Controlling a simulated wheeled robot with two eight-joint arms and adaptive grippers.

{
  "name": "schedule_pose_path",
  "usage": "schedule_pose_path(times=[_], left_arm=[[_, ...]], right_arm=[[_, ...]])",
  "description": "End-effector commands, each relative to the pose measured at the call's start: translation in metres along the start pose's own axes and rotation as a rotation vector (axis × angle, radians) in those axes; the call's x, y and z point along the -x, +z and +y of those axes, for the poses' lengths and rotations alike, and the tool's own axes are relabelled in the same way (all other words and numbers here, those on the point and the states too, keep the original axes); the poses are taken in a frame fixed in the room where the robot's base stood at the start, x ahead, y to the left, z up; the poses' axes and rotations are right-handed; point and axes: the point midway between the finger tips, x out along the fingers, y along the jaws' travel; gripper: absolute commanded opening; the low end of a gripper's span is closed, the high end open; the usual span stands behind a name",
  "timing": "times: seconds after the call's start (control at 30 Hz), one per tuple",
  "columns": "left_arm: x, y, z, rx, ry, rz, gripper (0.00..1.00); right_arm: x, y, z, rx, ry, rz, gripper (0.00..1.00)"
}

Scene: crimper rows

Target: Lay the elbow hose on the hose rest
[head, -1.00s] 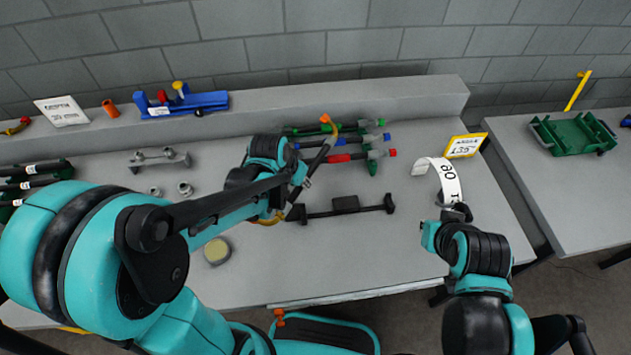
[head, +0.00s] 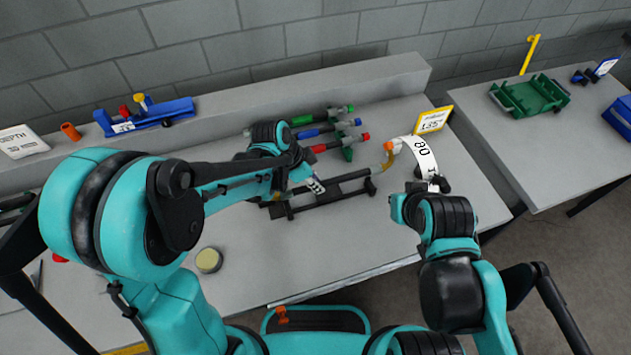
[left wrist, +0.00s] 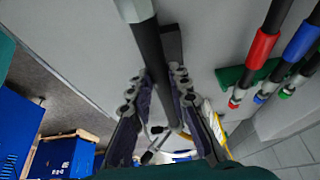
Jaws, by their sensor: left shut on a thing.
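The elbow hose (head: 350,178) is a black tube with a white band and a bent yellow and orange end on its right in the head view. My left gripper (head: 305,182) is shut on it; in the left wrist view the hose (left wrist: 152,58) runs between the fingers (left wrist: 158,90). The hose rest (head: 325,203) is a dark bar with raised ends on the bench, just below the hose in the head picture. Whether they touch I cannot tell. My right gripper (head: 433,187) is beside a curved white numbered strip (head: 424,158); its fingers are unclear.
Green, blue and red-banded tools (head: 318,132) lie in a row behind the rest. A yellow-framed sign (head: 433,120) stands at the bench's right. A round tin (head: 208,260) sits at the front left. A green tray (head: 530,95) is on the other table.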

Motion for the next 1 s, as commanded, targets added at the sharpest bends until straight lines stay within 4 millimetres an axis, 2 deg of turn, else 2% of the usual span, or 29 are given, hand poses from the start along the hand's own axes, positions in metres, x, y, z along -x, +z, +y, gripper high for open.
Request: schedule_pose_path(times=[0.63,1.0], left_arm=[[-0.053,0.022,0.000,0.001,-0.001,0.001,0.00],[-0.059,0.025,0.000,0.001,-0.001,0.001,0.00]], right_arm=[[-0.042,0.030,0.000,0.000,0.000,0.000,0.00],[-0.046,0.033,0.000,0.000,0.000,0.000,0.00]])
